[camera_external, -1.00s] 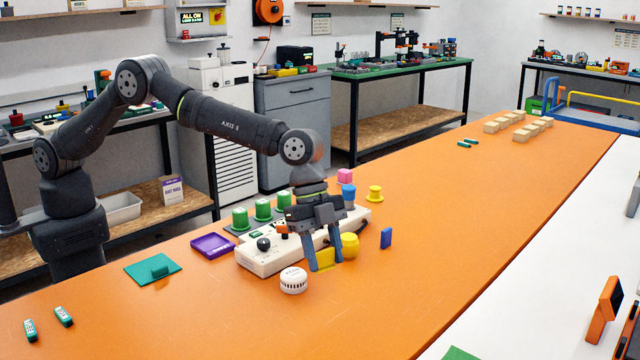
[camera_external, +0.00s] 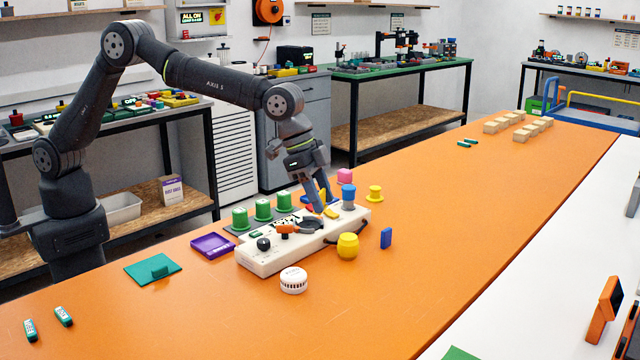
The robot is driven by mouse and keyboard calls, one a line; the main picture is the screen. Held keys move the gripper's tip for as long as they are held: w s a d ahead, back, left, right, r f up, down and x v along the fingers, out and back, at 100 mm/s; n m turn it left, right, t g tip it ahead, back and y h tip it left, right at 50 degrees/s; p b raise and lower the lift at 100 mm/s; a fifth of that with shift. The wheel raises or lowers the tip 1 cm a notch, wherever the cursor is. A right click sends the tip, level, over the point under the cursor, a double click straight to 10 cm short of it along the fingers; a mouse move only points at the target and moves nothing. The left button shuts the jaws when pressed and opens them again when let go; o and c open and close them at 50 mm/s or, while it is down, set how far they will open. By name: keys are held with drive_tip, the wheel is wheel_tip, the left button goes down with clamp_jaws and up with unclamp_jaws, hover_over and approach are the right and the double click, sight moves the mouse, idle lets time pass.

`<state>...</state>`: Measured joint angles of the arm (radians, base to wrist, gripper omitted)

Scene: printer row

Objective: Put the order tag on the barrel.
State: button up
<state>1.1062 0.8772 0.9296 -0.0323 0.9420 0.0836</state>
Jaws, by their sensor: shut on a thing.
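A yellow barrel (camera_external: 347,246) stands upright on the orange table, at the front right edge of a white control box. A flat yellow piece, which I take for the order tag (camera_external: 331,212), is in my gripper (camera_external: 321,206). My gripper is shut on it and holds it tilted, above the rear part of the white box as seen here.
The white control box (camera_external: 265,261) has knobs and an orange handle.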

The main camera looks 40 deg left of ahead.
drive_tip(key=w+f, duration=0.2)
drive_tip(key=w, duration=0.1)
drive_tip(key=w+f, duration=0.2)
drive_tip(key=w, duration=0.1)
drive_tip(key=w+f, duration=0.2)
drive_tip(key=w, duration=0.2)
drive_tip(key=shift+w+a+f, duration=0.1)
drive_tip(key=shift+a+f, duration=0.05)
drive_tip(key=shift+a, duration=0.05)
drive_tip(key=shift+f, duration=2)
drive_tip(key=shift+f, duration=0.1)
drive_tip(key=o, duration=0.9)
drive_tip(key=shift+a+r, duration=0.15)
drive_tip(key=shift+r, duration=0.3)
drive_tip(key=v, duration=1.1)
drive_tip(key=shift+r, duration=0.15)
